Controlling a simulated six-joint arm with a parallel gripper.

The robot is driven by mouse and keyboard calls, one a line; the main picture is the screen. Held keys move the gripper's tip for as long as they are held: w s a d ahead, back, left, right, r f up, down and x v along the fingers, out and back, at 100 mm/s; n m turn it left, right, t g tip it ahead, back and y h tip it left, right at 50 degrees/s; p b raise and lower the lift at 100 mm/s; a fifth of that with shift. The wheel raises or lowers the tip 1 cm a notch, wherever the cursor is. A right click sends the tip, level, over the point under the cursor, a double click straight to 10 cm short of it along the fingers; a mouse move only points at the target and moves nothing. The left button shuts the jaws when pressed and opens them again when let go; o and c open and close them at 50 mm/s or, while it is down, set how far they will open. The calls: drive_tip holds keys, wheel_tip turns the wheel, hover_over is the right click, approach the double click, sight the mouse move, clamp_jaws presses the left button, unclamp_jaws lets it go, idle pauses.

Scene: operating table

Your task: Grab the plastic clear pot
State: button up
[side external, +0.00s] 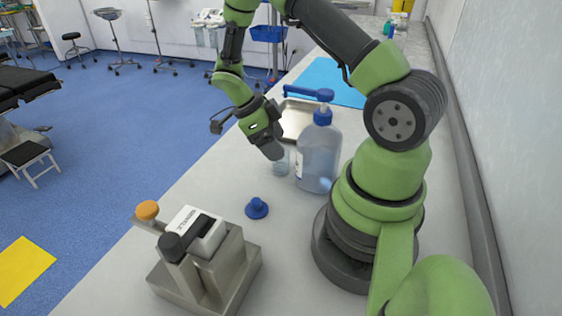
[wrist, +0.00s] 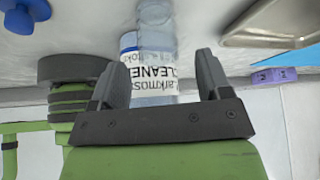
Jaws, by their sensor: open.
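The clear plastic pot (side external: 281,163) stands on the counter just left of the large bottle in the side view. In the wrist view the clear pot (wrist: 156,22) appears at the top, between the fingers and in front of the labelled bottle. My gripper (side external: 274,151) is tilted down beside the pot, and overlaps its upper part in the side view. In the wrist view my gripper (wrist: 158,62) has its two fingers wide apart, with nothing clearly held between them. Whether a finger touches the pot cannot be told.
A clear bottle with a blue pump (side external: 318,155) stands right beside the pot. A metal tray (side external: 297,119) and blue mat (side external: 333,80) lie behind. A blue knob-like piece (side external: 257,208) and a metal device (side external: 205,265) are in front. The counter left of the pot is clear.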

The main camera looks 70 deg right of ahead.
drive_tip(key=x, duration=0.5)
drive_tip(key=shift+f, duration=0.3)
drive_tip(key=c, duration=1.1)
drive_tip(key=shift+r, duration=0.15)
drive_tip(key=shift+r, duration=1.45)
drive_tip(key=shift+w+a+r, duration=0.1)
drive_tip(key=shift+w+r, duration=0.1)
drive_tip(key=shift+r, duration=0.05)
drive_tip(key=w+a, duration=0.2)
drive_tip(key=w, duration=0.3)
drive_tip(key=w+a, duration=0.2)
drive_tip(key=w, duration=0.3)
drive_tip(key=w+a, duration=0.2)
drive_tip(key=w, duration=0.4)
drive_tip(key=shift+w+a, duration=0.1)
drive_tip(key=shift+a, duration=0.25)
